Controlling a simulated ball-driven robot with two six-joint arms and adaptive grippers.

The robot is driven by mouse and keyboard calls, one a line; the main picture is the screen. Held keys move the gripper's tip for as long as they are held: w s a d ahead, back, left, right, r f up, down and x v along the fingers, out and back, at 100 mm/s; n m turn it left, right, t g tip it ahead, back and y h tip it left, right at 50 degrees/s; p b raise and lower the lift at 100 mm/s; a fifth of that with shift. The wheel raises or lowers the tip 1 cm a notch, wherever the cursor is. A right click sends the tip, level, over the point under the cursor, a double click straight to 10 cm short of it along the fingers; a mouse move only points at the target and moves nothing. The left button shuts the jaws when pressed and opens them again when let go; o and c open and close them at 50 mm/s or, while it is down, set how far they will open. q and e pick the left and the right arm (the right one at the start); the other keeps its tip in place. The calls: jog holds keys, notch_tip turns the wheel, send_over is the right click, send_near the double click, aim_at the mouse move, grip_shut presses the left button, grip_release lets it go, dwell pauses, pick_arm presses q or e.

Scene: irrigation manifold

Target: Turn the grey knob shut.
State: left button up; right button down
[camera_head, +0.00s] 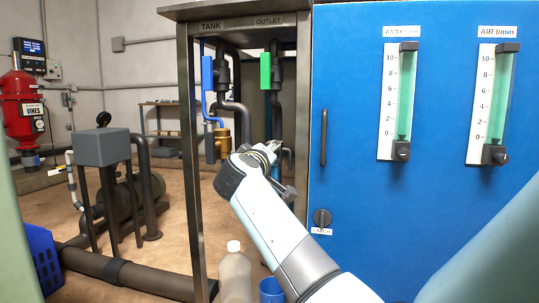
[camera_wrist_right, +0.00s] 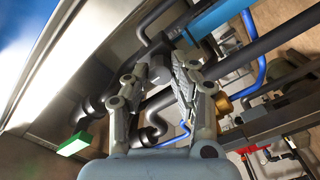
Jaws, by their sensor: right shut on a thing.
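My right gripper (camera_head: 272,147) reaches into the open metal frame, below the outlet valve with the green handle (camera_head: 266,72). In the right wrist view, the two fingers of this gripper (camera_wrist_right: 157,75) are closed in on a dark grey part (camera_wrist_right: 160,72), which looks like the grey knob on the pipework. The fingers hide part of it, and its turn position cannot be told. In the head view the gripper covers that spot. My left gripper is in neither view.
A blue tank handle (camera_head: 208,73) and a brass fitting (camera_head: 222,143) are left of the gripper. The frame's steel post (camera_head: 188,150) stands further left. A blue cabinet (camera_head: 350,180) with two flow meters closes the right side.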

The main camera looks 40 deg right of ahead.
jog(key=c, duration=1.1)
grip_release()
jog(key=v, duration=0.7)
jog(key=shift+s+a, duration=0.15)
jog(key=shift+s, duration=0.05)
jog(key=shift+f, duration=0.1)
